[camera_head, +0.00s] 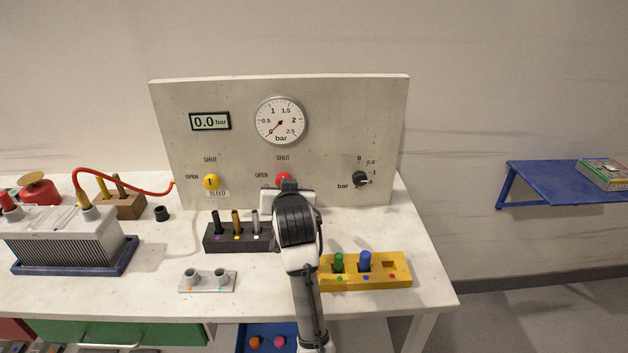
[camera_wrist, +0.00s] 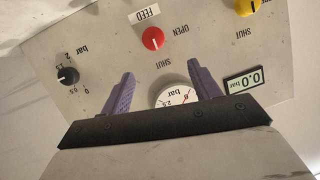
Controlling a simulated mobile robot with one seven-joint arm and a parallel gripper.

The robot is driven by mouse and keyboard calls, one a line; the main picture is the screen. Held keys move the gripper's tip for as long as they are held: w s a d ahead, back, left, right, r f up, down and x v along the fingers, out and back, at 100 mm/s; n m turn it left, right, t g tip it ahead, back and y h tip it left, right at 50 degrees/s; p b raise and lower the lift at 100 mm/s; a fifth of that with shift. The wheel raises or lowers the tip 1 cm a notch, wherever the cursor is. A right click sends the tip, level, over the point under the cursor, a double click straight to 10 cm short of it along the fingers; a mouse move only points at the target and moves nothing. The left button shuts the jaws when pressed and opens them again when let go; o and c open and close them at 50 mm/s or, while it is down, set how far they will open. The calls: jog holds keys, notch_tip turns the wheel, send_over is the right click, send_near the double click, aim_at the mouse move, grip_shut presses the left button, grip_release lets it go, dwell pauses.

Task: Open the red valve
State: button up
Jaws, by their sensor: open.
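The red valve (camera_head: 283,177) is a round knob low on the upright panel (camera_head: 340,120), between OPEN and SHUT labels. My gripper (camera_head: 290,192) is in front of it and hides its lower part in the head view. In the wrist view the red valve (camera_wrist: 153,38) shows whole, with a FEED label beside it. The two purple fingers of my gripper (camera_wrist: 162,84) are spread, with nothing between them. They point toward the panel and appear apart from the valve.
The panel also carries a yellow BLEED knob (camera_head: 211,182), a black bar knob (camera_head: 360,179), a gauge (camera_head: 280,120) near zero and a display (camera_head: 210,121) reading 0.0 bar. A dark peg block (camera_head: 238,244) and a yellow block (camera_head: 350,282) flank my arm on the bench.

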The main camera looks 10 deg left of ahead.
jog(key=p+x, duration=0.1)
jog(key=x, duration=0.3)
jog(key=p+x, duration=0.1)
jog(key=x, duration=0.4)
jog(key=d+f+p+x, duration=0.1)
jog(key=p+x, duration=0.1)
jog(key=x, duration=0.3)
jog(key=shift+f, duration=0.1)
jog(key=c, duration=1)
